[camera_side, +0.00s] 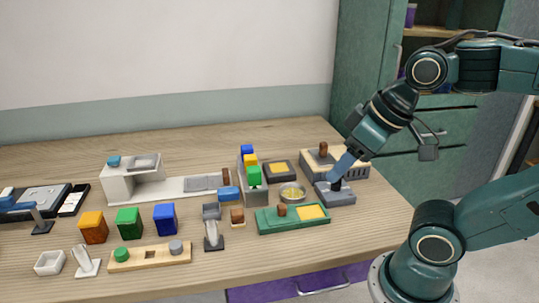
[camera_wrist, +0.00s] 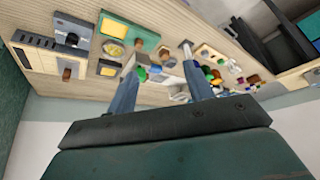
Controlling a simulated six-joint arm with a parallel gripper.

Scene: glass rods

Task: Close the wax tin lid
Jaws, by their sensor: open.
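The green tin (camera_side: 266,222), which I take to be the wax tin, lies at the table's front right. Its right part shows a yellow surface (camera_side: 313,212), and a brown knob (camera_side: 282,211) stands on its left part, which looks like the lid. The tin also shows at the top of the wrist view (camera_wrist: 122,29). My gripper (camera_side: 343,171) is open and empty, to the right of the tin and apart from it. In the wrist view, my gripper's two blue fingers (camera_wrist: 160,60) spread wide, with nothing held between them.
A dark grey box (camera_side: 336,197) with a black knob is right of the tin. Behind are a round dish (camera_side: 292,193) with yellow contents and a beige slotted box (camera_side: 350,171). Several coloured blocks crowd the left.

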